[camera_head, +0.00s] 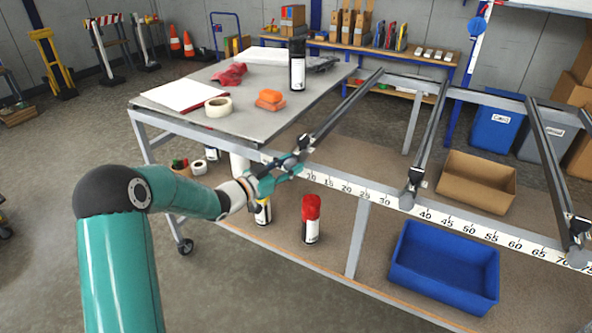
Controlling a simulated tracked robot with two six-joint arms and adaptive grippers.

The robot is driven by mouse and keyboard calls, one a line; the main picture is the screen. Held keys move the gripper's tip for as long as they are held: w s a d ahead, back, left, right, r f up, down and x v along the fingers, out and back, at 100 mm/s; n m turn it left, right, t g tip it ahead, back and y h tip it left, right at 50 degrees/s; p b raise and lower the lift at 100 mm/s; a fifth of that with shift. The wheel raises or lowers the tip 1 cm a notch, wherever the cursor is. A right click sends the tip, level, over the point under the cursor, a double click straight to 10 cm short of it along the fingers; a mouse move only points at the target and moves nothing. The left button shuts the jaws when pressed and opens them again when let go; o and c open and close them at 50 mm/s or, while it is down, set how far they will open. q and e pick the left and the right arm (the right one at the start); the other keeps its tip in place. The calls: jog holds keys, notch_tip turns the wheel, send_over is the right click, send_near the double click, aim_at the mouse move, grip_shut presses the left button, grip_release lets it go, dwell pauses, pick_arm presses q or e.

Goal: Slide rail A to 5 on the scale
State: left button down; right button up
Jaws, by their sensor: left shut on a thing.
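My left gripper (290,166) is shut on the near end of the leftmost dark rail (345,108), at the front edge of the table frame. This looks like rail A, but I cannot read a letter on it. The white scale (345,188) runs along the front edge, with numbers rising to the right. The rail's near end is close to the 10 mark. My gripper and wrist hide the scale below 10, so the exact reading cannot be told. My right gripper is not in view.
A second rail (428,140) stands between 30 and 40, and a third (550,165) near the scale's right end. A blue bin (445,265) sits below.

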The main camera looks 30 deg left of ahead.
pick_arm(q)
jog(key=c, duration=0.7)
grip_release()
jog(key=shift+w, duration=0.15)
jog(key=shift+c, duration=0.2)
jog(key=v, duration=1.2)
jog(key=shift+f, duration=0.1)
